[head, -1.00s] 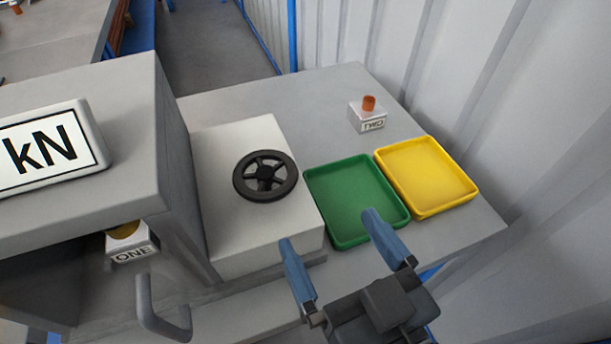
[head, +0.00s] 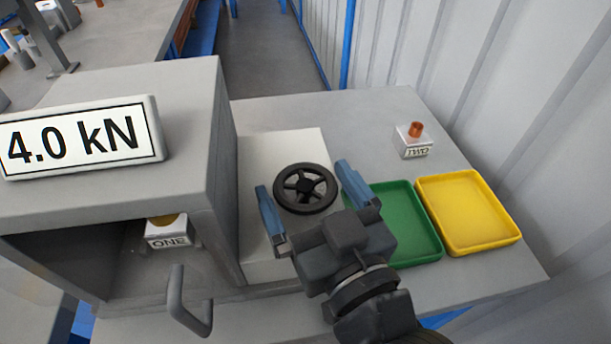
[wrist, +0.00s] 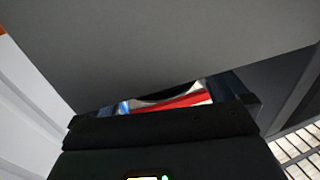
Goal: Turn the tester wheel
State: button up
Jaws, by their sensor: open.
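The black tester wheel (head: 305,189) lies flat on top of the white block (head: 285,150) beside the grey tester housing (head: 190,110). My gripper (head: 306,190) is open, its two blue fingers apart, one on the left and one on the right of the wheel in the head view. I cannot tell whether the fingers touch the rim or hover above it. The display (head: 80,138) on the housing reads 4.0 kN. The wrist view is mostly filled by a close grey surface, and the wheel is not clear there.
A green tray (head: 408,225) and a yellow tray (head: 468,212) stand right of the wheel. A block labelled TWO (head: 414,142) with an orange top is behind them. A block labelled ONE (head: 168,232) sits inside the housing's opening, near a grey handle (head: 190,305).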

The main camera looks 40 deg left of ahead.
jog(key=shift+w+a, duration=0.3)
jog(key=shift+a, duration=0.3)
jog(key=c, duration=0.9)
jog(key=shift+f, duration=0.1)
jog(key=shift+g+b, duration=0.3)
jog(key=shift+b, duration=0.35)
